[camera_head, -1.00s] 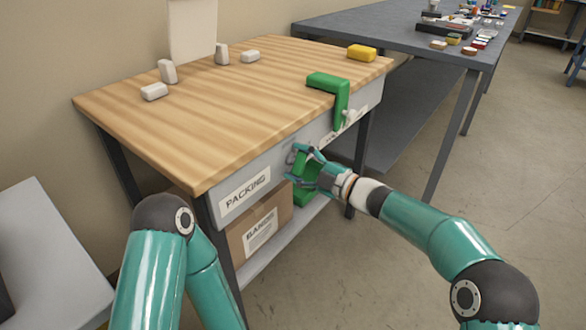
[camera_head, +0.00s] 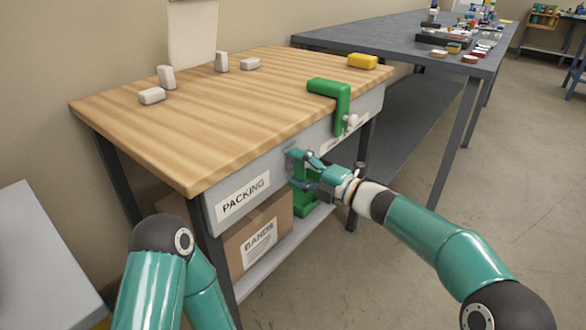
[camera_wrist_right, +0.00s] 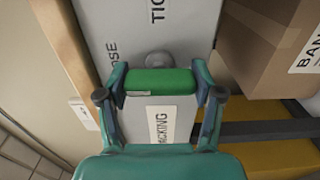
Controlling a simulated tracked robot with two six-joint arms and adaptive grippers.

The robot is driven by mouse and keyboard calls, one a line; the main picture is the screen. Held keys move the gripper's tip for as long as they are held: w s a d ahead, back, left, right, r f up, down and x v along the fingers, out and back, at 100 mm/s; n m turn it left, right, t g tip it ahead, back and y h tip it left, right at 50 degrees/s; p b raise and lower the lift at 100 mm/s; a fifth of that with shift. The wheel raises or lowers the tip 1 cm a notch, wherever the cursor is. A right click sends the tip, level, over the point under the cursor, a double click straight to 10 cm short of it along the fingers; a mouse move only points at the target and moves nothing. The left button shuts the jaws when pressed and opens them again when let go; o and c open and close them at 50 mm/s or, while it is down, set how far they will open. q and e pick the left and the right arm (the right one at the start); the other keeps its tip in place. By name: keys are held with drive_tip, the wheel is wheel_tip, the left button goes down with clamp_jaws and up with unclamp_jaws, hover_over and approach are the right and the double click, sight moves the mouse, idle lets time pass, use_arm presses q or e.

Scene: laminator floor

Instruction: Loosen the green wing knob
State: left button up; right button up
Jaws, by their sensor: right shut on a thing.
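The green wing knob (camera_wrist_right: 160,82) is a rounded green bar in the right wrist view, in front of a grey round hub (camera_wrist_right: 158,60) on the bench's grey front panel. My right gripper (camera_head: 303,171) is at that panel, right of the PACKING label, in the head view. In the wrist view its two fingers (camera_wrist_right: 160,74) are shut on the knob, one at each end of the bar. In the head view the fingers largely hide the knob. My left arm shows at lower left, but its gripper is outside the frames.
A green clamp-shaped bracket (camera_head: 344,96) hangs over the wooden bench top's (camera_head: 230,110) right edge. A yellow block (camera_head: 362,61) and several pale blocks lie on top. A cardboard BANDS box (camera_head: 262,228) stands on the shelf below. Floor right of the bench is clear.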

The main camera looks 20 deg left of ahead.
drive_tip(key=shift+w+d+f, duration=0.2)
drive_tip(key=shift+d, duration=0.05)
drive_tip(key=o, duration=1.1)
drive_tip(key=shift+o, duration=0.2)
drive_tip(key=shift+s, duration=0.1)
drive_tip(key=shift+r, duration=0.1)
drive_tip(key=v, duration=1.2)
